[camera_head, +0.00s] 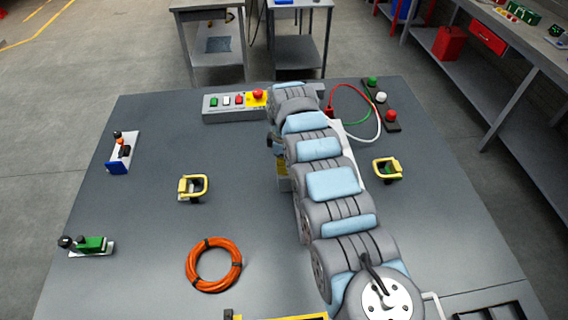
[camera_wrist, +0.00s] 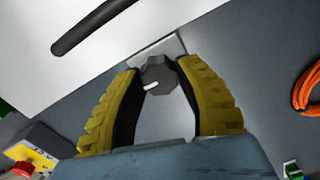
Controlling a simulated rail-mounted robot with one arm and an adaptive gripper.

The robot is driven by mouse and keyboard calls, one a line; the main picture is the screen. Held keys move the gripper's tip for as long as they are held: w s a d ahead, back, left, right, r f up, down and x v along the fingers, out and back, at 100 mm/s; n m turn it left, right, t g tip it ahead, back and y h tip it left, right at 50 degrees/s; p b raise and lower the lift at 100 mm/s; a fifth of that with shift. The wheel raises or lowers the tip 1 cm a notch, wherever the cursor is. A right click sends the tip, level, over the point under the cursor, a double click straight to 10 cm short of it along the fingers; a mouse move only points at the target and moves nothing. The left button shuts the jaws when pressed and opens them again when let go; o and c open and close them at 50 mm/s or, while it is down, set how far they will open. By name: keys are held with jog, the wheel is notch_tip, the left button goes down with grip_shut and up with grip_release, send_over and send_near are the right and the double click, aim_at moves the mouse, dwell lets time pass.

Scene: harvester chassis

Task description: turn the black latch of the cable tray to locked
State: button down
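The black latch (camera_wrist: 159,74) shows in the wrist view as a dark faceted knob with a short white mark pointing down-left. It sits on a light grey plate (camera_wrist: 166,122), at the edge of a white panel. My gripper (camera_wrist: 159,68) has its two yellow fingers with black pads on either side of the latch, the tips very near its sides. I cannot tell whether the pads touch it. In the head view my arm hides the latch and most of the gripper; part of a white panel (camera_head: 352,150) shows beside the arm.
A long black bar (camera_wrist: 92,27) lies on the white panel. The grey tabletop on the left has free room.

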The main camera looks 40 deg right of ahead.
jog(key=shift+m+p, duration=0.3)
jog(key=shift+p, duration=0.15)
jog(key=m+p, duration=0.3)
jog(key=shift+w+m, duration=0.1)
jog(key=shift+m, duration=0.2)
jog(key=m, duration=0.3)
jog(key=shift+f+m, duration=0.15)
jog(key=shift+m, duration=0.25)
jog(key=m, duration=0.4)
jog(key=m+b, duration=0.1)
jog(key=m, duration=0.3)
jog(key=shift+d+m+b, duration=0.1)
jog(key=shift+m+b, duration=0.25)
jog(key=shift+m, duration=0.55)
jog(key=shift+d+b, duration=0.1)
jog(key=shift+b, duration=0.2)
